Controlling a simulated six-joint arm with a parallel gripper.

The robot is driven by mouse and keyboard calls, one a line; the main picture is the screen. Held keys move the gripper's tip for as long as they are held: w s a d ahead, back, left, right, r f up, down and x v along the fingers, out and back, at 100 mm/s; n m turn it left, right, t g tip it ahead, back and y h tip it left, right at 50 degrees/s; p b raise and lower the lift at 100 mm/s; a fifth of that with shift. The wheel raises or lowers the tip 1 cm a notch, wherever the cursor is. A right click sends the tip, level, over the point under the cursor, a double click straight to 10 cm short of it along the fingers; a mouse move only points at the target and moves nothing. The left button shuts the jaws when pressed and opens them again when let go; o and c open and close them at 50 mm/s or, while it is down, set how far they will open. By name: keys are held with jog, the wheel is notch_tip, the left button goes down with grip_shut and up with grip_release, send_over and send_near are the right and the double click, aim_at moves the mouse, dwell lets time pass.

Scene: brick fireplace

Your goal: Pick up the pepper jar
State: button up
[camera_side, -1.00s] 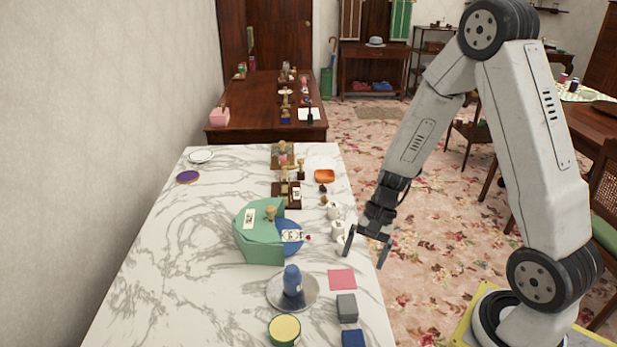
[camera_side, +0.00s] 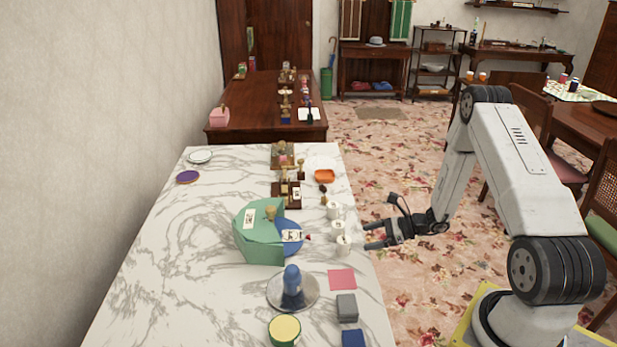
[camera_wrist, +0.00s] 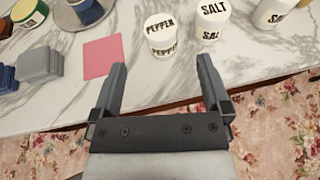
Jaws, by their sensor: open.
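The pepper jar (camera_wrist: 162,34), a white cup-shaped jar with PEPPER in black letters, stands upright at the edge of the marble counter. In the side view it is the nearest of the white jars (camera_side: 343,246). My gripper (camera_wrist: 162,64) is open and empty. In the wrist view, the jar shows just beyond the gap between the fingertips. In the side view my gripper (camera_side: 366,236) is level, just off the counter's right edge, pointing left at the jars. The salt jar (camera_wrist: 212,20) stands beside the pepper jar, beyond my right fingertip.
Another white jar (camera_wrist: 271,12) stands past the salt. A pink square (camera_side: 342,279) lies flat near the pepper jar, with a grey block (camera_side: 347,307) and a blue block (camera_side: 353,338) nearer. A green box (camera_side: 262,246) and a plate with a blue item (camera_side: 292,282) stand left.

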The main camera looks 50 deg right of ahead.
aim_at(345, 240)
jog(key=shift+x, duration=3.9)
jog(key=shift+d+f, duration=0.1)
grip_shut()
jog(key=shift+r, duration=1.15)
jog(key=s+a+r, duration=0.3)
jog(key=s+r, duration=0.7)
jog(key=s, duration=0.3)
jog(key=shift+s+a+r, duration=0.2)
jog(key=shift+a+r, duration=0.2)
